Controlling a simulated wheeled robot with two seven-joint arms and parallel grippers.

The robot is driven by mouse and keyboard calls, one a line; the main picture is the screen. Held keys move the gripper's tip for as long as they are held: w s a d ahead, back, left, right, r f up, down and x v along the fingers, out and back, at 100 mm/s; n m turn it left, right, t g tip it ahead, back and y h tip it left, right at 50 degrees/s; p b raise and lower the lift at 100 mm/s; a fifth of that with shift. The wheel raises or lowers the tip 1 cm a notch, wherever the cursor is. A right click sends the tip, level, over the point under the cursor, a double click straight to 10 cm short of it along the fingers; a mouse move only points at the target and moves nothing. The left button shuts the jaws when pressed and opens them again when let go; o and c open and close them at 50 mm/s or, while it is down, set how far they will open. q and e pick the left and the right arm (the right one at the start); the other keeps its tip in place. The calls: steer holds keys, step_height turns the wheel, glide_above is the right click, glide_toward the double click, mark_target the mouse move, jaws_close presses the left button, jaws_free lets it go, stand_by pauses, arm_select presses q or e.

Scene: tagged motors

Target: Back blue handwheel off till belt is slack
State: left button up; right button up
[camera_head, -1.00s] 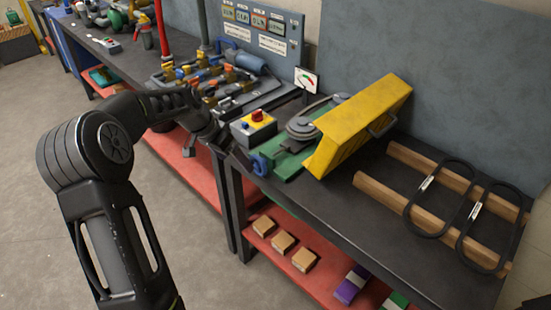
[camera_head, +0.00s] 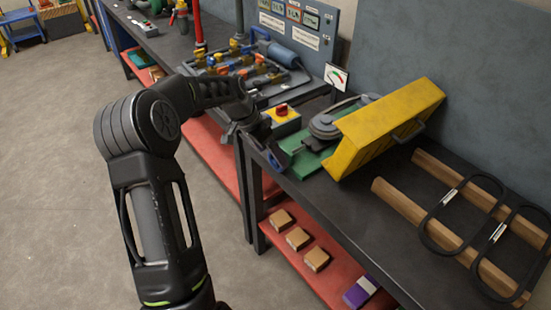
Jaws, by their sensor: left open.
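The blue handwheel (camera_head: 279,158) is at the near left end of the green motor base (camera_head: 307,160), mostly hidden by my left gripper. My left gripper (camera_head: 262,143) is open, with its fingers at the handwheel; I cannot tell whether they touch it. The belt (camera_head: 349,101) runs around the grey pulley (camera_head: 326,126), partly hidden behind the raised yellow guard (camera_head: 388,125). Its slackness cannot be told. A small gauge (camera_head: 336,77) with a coloured dial stands behind. My right gripper is out of view.
Two spare belts (camera_head: 447,217) lie across wooden bars (camera_head: 412,210) at the right. Wooden blocks (camera_head: 298,238) sit on the red lower shelf. A valve rig (camera_head: 250,73) stands farther left.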

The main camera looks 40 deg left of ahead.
mark_target(275, 170)
arm_select(q)
steer(key=shift+x, duration=1.9)
steer(key=c, duration=1.4)
